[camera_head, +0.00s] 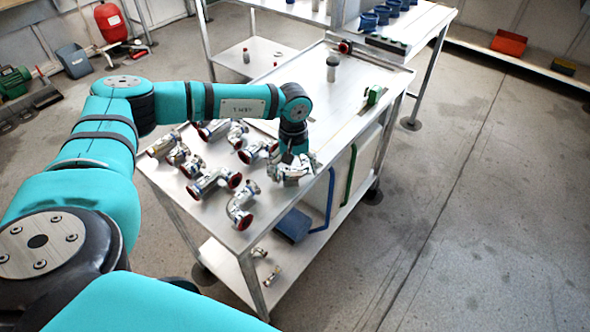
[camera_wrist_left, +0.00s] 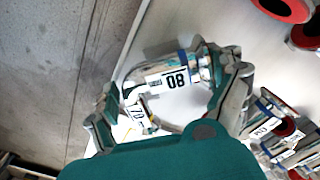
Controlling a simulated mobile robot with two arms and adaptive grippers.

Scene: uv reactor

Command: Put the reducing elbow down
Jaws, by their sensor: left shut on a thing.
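My left gripper (camera_head: 292,172) is over the near right edge of the metal table (camera_head: 262,213). It is shut on the reducing elbow, a shiny metal pipe fitting mostly hidden by the fingers in the head view. In the left wrist view, the reducing elbow (camera_wrist_left: 170,80) lies between the fingers of the left gripper (camera_wrist_left: 172,98), with labels reading 80 and 70 and a blue band. I cannot tell whether it touches the table top. My right gripper is not in view.
Several metal fittings with red ends (camera_head: 214,181) lie left of the gripper. The table's middle is largely clear. A blue box (camera_head: 293,224) is on the lower shelf.

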